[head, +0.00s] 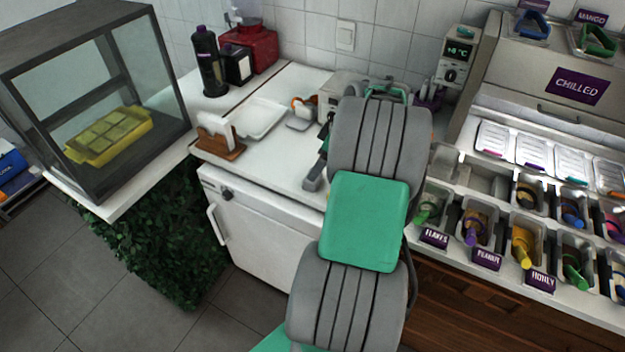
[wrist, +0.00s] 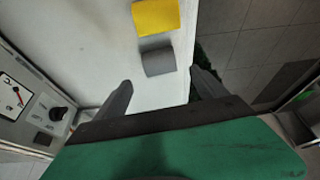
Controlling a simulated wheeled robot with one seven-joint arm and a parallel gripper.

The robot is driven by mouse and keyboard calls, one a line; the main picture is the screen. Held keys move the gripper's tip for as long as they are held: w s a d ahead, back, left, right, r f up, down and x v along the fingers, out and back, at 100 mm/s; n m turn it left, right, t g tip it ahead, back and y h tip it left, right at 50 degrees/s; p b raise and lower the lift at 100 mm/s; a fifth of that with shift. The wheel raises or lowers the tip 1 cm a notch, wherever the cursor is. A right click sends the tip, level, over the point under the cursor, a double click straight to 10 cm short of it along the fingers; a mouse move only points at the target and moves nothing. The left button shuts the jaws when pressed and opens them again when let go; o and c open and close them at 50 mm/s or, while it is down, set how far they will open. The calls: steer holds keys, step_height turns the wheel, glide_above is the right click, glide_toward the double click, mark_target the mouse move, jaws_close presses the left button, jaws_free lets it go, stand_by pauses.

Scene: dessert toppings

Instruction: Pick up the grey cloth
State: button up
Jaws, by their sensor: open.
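The grey cloth (wrist: 158,59) shows in the wrist view as a small folded or rolled piece on the white counter, close to the counter's edge. My gripper (wrist: 160,77) is open and empty, with one finger to each side in the picture. The grey cloth lies ahead of the fingertips, roughly centred between them, and appears apart from both. In the head view my arm covers this part of the counter, and I cannot make out the grey cloth there.
A device with a dial and black knob (wrist: 57,113) stands left of my gripper in the wrist view. The counter edge drops to the floor (wrist: 262,45) on the right. In the head view, a napkin holder (head: 219,138), a white tray (head: 252,118) and topping bins (head: 478,220) flank my arm.

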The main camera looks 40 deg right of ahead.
steer(key=p+x, duration=0.2)
steer(key=x, duration=0.5)
steer(key=shift+f, duration=0.35)
steer(key=c, duration=1.4)
